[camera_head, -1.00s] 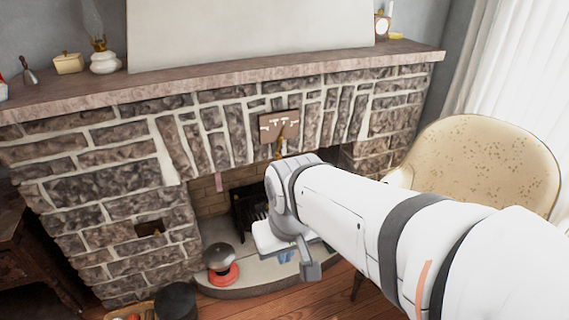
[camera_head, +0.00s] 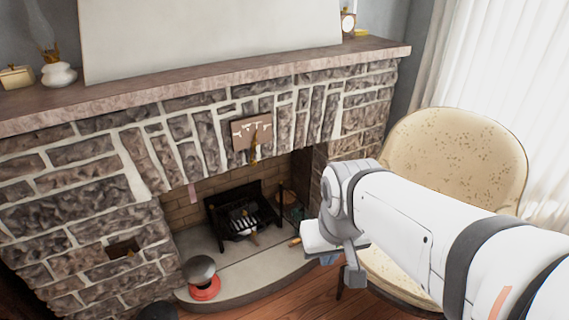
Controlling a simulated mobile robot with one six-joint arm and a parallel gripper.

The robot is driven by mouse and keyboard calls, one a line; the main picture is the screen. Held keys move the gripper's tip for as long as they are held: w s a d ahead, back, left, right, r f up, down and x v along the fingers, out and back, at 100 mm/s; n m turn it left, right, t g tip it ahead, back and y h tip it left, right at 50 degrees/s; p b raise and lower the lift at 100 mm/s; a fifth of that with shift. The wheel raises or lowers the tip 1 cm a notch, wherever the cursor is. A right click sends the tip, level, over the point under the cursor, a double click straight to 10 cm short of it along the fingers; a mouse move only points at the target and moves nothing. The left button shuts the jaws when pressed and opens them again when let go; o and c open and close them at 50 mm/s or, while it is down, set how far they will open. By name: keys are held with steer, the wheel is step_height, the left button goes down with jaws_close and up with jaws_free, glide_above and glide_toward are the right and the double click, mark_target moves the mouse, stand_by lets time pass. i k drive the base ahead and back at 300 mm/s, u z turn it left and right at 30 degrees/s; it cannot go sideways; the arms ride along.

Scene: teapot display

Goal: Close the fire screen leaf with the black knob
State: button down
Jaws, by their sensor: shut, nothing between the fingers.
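I cannot make out the fire screen leaf or its black knob in the head view. The stone fireplace opening (camera_head: 183,212) shows its brick inner wall and a black grate (camera_head: 240,212). My gripper (camera_head: 331,257) is at the end of my white arm, in front of the right side of the opening. It is small and partly hidden by my wrist. It is shut with nothing seen in it. My arm covers the area right of the opening, and the leaf may be hidden there.
A cream spotted chair (camera_head: 455,150) stands close behind my arm on the right. A dark round-topped object with a red base (camera_head: 205,293) stands on the grey hearth (camera_head: 262,277). A dark round item (camera_head: 290,207) is right of the grate. Wooden floor (camera_head: 290,306) lies in front.

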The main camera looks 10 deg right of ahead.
mark_target(301, 209)
steer(key=u, duration=0.05)
steer(key=i, duration=1.5)
steer(key=z, duration=0.1)
